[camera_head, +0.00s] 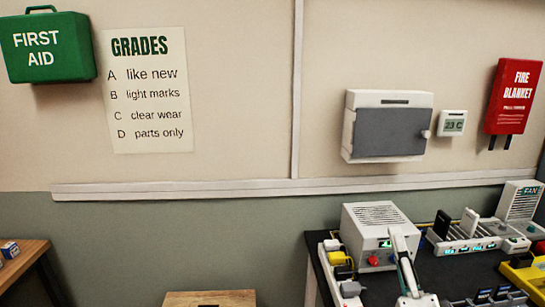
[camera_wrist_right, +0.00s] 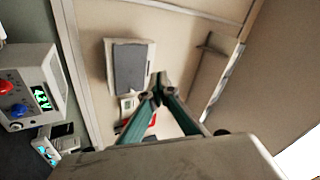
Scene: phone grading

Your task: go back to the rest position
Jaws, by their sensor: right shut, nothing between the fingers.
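My right gripper (camera_wrist_right: 160,78) shows in the right wrist view with its two teal fingers closed together at the tips. Nothing is between them. The fingers point toward the wall, with the wall cabinet (camera_wrist_right: 130,66) behind them, and they look clear of the bench. In the head view, a pale upright form with teal parts stands low before the white powered unit (camera_head: 378,222); I cannot clearly make out the fingers there. My left gripper is in neither view.
The dark bench holds a charging rack (camera_head: 470,235), a fan (camera_head: 520,200) and a yellow tray (camera_head: 525,278) at right. A wooden table (camera_head: 22,262) stands at left. The wall carries a first aid box (camera_head: 48,48), a grades poster (camera_head: 148,90) and a fire blanket (camera_head: 513,96).

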